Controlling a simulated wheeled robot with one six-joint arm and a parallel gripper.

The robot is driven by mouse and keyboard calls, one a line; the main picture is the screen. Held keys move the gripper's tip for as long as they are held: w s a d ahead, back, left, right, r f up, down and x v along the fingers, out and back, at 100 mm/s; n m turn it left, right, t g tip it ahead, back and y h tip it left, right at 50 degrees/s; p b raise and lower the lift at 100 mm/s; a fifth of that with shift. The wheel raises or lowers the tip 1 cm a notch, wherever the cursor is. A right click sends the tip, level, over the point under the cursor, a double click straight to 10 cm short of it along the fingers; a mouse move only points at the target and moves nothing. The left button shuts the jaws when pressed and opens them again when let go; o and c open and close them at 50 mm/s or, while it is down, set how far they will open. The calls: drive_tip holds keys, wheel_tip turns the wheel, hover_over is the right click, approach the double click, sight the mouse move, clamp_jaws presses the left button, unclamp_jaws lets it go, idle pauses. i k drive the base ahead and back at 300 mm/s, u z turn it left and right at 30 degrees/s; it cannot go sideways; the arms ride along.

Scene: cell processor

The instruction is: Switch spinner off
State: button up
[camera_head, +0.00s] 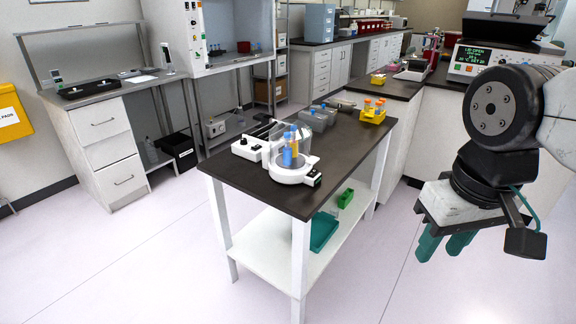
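A white device with a round base and a clear bowl (291,175) stands on the dark-topped table in the middle of the head view. It looks like the spinner. A small dark panel (314,179) is on the base's front right. Whether it is spinning, and which part is its switch, I cannot tell. My gripper (445,244) hangs at the right, over the floor, with teal fingers pointing down. It is well apart from the device and holds nothing visible. The finger gap is unclear from this angle.
A white box with knobs (247,149) sits left of the device on the table (335,157). Grey boxes (318,117) and a yellow tube rack (373,115) stand behind. A machine with a "LID OPEN" display (484,60) is at the back right. The floor (400,270) in front is clear.

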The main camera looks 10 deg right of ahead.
sight(313, 172)
drive_tip(key=u, duration=0.05)
drive_tip(key=k, duration=0.65)
drive_tip(key=u, duration=0.45)
drive_tip(key=i, duration=1.35)
drive_tip(key=z, duration=0.8)
